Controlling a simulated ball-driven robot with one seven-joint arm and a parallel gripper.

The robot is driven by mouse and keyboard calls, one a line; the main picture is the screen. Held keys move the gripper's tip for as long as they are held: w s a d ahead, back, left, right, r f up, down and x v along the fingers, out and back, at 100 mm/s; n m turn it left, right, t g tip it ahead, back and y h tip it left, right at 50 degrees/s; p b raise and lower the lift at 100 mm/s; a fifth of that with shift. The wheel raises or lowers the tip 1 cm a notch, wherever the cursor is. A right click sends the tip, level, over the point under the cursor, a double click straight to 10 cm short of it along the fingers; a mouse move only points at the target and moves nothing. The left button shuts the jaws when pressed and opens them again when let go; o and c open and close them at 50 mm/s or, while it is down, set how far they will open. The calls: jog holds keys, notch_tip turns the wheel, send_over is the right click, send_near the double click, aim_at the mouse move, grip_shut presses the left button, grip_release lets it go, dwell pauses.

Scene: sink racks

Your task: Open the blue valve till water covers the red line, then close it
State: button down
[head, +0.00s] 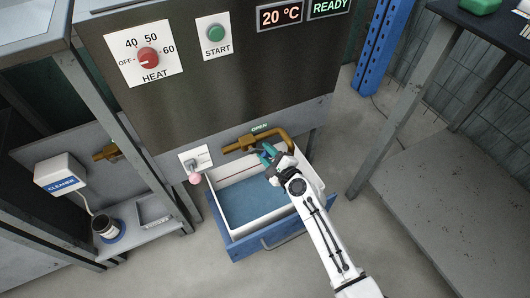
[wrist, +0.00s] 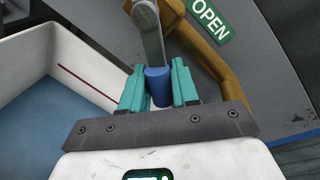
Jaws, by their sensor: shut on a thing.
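The blue valve's handle (wrist: 158,86) is a grey lever with a blue grip at its end, on a brass pipe (head: 275,136). My gripper (wrist: 158,92) is shut on the blue grip, with one teal finger on each side. In the head view my gripper (head: 266,154) covers most of the handle. The white basin (head: 314,178) sits below the pipe in a blue drawer. Blue water (head: 250,202) covers its floor. The red line (wrist: 88,83) is on the basin's inner wall, above the water and uncovered. No falling stream is clearly visible.
A green OPEN sign (head: 259,128) is beside the valve. A heat dial (head: 148,58) and START button (head: 215,33) are on the panel above. A metal table leg (head: 405,105) stands at right.

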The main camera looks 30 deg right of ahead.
jog(key=shift+d, duration=0.1)
dwell(0.4)
jog(key=c, duration=1)
grip_release()
jog(key=shift+r, duration=0.1)
